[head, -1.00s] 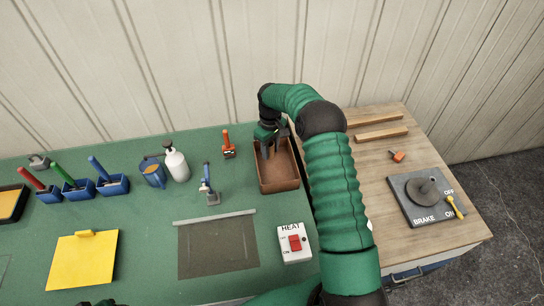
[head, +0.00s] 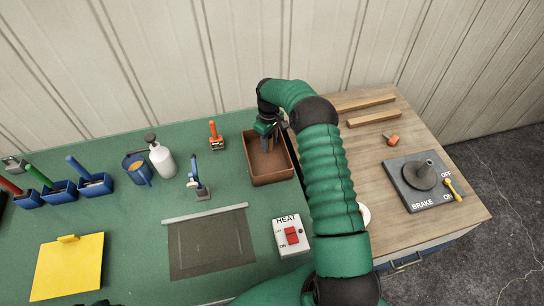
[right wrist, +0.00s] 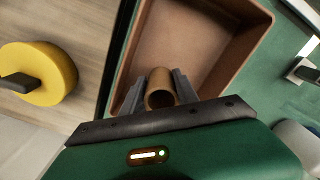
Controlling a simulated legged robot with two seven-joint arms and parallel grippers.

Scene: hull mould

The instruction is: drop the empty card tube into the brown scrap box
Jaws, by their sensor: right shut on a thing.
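The brown scrap box (head: 273,179) is an open tray on the green bench top, near its right end. It also fills the upper middle of the right wrist view (right wrist: 232,72), and its visible floor is bare. My right gripper (head: 268,142) is over the back part of the box and points down. In the right wrist view it is shut on the card tube (right wrist: 160,99), a short brown hollow tube with its open end showing between the fingers. The tube cannot be made out in the head view. Only a dark sliver of my left arm shows at the bottom edge.
A brush with an orange handle (head: 216,136), a white bottle (head: 162,160) and a blue mug (head: 138,170) stand left of the box. The heat switch (head: 291,236) is in front. The wooden top (head: 405,116) on the right bears the brake plate (head: 407,198) and loose sticks.

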